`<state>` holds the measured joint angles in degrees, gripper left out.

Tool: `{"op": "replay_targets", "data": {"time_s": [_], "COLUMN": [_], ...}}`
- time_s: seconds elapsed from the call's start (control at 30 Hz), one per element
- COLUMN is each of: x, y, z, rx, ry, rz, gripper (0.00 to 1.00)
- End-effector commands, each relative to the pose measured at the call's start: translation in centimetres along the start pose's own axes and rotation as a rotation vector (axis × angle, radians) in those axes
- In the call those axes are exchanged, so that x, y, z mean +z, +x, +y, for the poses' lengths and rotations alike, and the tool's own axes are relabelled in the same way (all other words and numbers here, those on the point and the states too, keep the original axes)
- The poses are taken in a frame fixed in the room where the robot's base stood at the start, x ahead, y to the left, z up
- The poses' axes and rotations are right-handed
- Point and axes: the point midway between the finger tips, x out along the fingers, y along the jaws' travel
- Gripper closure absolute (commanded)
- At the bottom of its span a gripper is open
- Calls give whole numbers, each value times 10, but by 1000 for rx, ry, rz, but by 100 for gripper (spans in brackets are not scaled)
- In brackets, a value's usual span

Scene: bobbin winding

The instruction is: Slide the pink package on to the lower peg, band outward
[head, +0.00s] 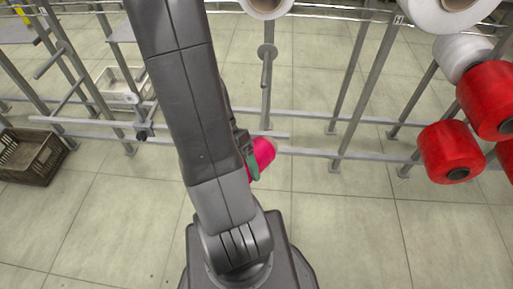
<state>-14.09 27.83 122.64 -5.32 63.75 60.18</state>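The pink package (264,152) shows in the head view just right of my arm, in front of the frame's low rail. A paler end shows on its right side, but I cannot make out the band. My gripper (253,167) is mostly hidden behind my arm. One green finger lies against or just in front of the package; the other finger is hidden. The lower peg is not visible, so I cannot tell whether the package is on it.
Red packages (449,151) and white packages (462,57) hang on the frame at right. A white package (266,5) is at the top edge. A brown crate (30,157) and a white crate (121,87) stand at left. The front floor is clear on both sides.

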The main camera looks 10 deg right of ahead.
Motion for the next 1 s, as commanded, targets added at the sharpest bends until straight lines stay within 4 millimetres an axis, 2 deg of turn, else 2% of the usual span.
{"op": "replay_targets", "data": {"time_s": [0.07, 0.2, 0.4, 0.67, 1.0], "x": [-20, -49, -74, -89, -128], "y": [2, -8, -28, -41, -62], "z": [5, 12, 13, 9, -5], "rx": [23, 49, 61, 64, 64], "ry": [-69, -181, -294, -321, -320], "rz": [119, 295, 448, 479, 477], "gripper": [51, 51, 51, 51, 51]}}
